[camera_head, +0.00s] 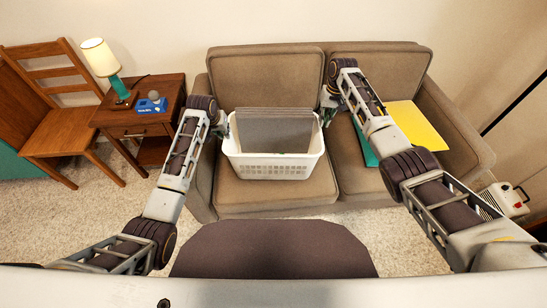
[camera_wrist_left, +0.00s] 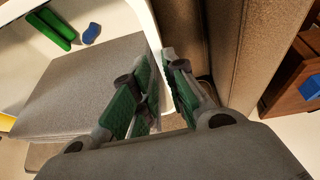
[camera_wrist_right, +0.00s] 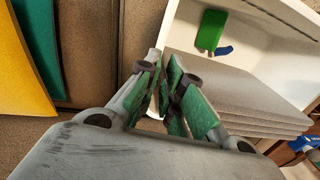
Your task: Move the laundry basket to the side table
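The white laundry basket (camera_head: 275,166) is on the left seat of the sofa, with grey folded-looking slabs (camera_head: 275,130) in it. Small green and blue items show inside it in the wrist views. My left gripper (camera_head: 227,127) is at the basket's left side, its fingers closed on either side of the wall in the left wrist view (camera_wrist_left: 161,72). My right gripper (camera_head: 327,108) is closed on the right wall in the same way, as the right wrist view shows (camera_wrist_right: 164,70). The wooden side table (camera_head: 138,131) stands left of the sofa.
On the side table are a lamp (camera_head: 101,58), a blue box (camera_head: 150,106) and a small grey object (camera_head: 154,95). A wooden chair (camera_head: 60,120) stands further left. Yellow (camera_head: 415,125) and teal items lie on the right sofa seat. The sofa's left arm (camera_head: 203,180) lies between basket and table.

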